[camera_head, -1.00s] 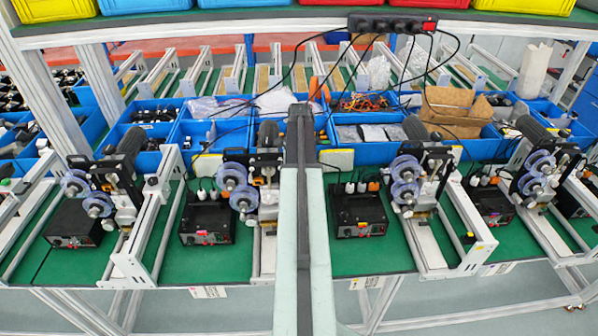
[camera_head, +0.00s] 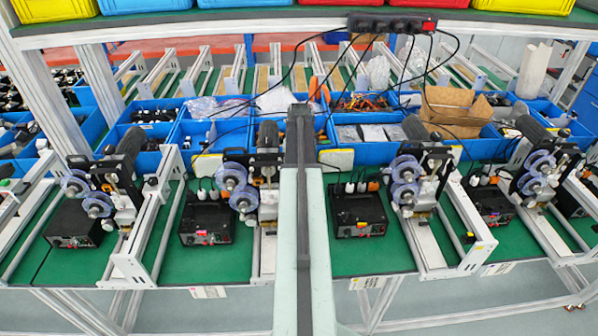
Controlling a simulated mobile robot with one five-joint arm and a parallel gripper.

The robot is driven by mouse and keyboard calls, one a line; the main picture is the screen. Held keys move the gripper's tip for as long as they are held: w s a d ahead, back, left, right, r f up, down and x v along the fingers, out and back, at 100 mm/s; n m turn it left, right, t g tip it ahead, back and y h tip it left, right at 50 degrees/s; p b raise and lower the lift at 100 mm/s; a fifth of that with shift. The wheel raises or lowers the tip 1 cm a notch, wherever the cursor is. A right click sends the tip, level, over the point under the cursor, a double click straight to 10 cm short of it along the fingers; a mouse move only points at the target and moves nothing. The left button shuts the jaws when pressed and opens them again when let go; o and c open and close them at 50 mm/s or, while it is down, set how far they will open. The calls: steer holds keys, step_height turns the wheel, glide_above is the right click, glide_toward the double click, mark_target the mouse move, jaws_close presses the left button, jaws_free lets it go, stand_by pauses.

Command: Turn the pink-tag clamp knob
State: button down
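Several black coder machines with paired translucent blue reels stand in a row on the green bench. A black control box (camera_head: 206,218) left of centre carries a small pink-red tag (camera_head: 201,233) on its front. The coder beside it has two reels (camera_head: 238,190) and a metal bracket. I cannot make out which small part is the clamp knob. Another coder (camera_head: 407,180) stands right of centre, near a box (camera_head: 357,215) with an orange tag. My own pale column or arm link crosses the middle and hides part of the bench. My gripper is not in view.
White frame rails (camera_head: 134,259) stand between the machines. Blue bins (camera_head: 206,133) with parts, bags and cables line the back. A black power strip (camera_head: 392,24) hangs under the upper shelf, with loose cables below. Floor shows in front of the bench (camera_head: 240,278).

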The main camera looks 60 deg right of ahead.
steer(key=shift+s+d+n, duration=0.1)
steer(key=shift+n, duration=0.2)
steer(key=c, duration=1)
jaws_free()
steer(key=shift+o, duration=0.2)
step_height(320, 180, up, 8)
steer(key=p, duration=0.8)
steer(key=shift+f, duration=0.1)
